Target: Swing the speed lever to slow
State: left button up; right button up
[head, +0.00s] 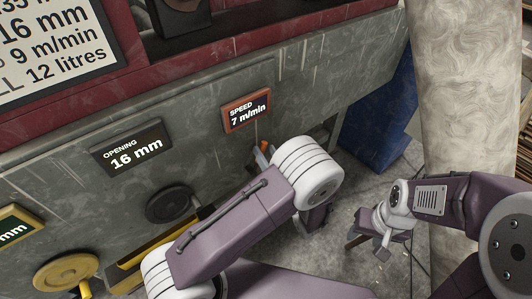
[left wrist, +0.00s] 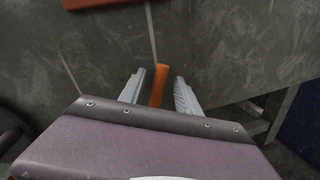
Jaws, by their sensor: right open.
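The orange speed lever (head: 264,147) sticks out of the grey machine panel below the speed display (head: 246,111), which reads 7 m/min. In the head view only a bit of the lever shows past my left arm. In the left wrist view, the orange lever (left wrist: 160,84) stands between the two fingers of my left gripper (left wrist: 159,80). The fingers are apart, with a gap on each side of the lever. My right gripper (head: 367,246) is open and empty, low at the right, away from the panel.
An opening display (head: 132,147) reads 16 mm, with a dark round knob (head: 169,204) below it. A yellow handwheel (head: 66,272) is at lower left. A pale column (head: 465,85) stands at right. A blue block (head: 383,125) is beside the machine. Floor shows between them.

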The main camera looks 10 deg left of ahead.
pick_arm(q)
jog(key=shift+w, duration=0.1)
jog(key=shift+a, duration=0.1)
grip_shut()
dwell(1.1)
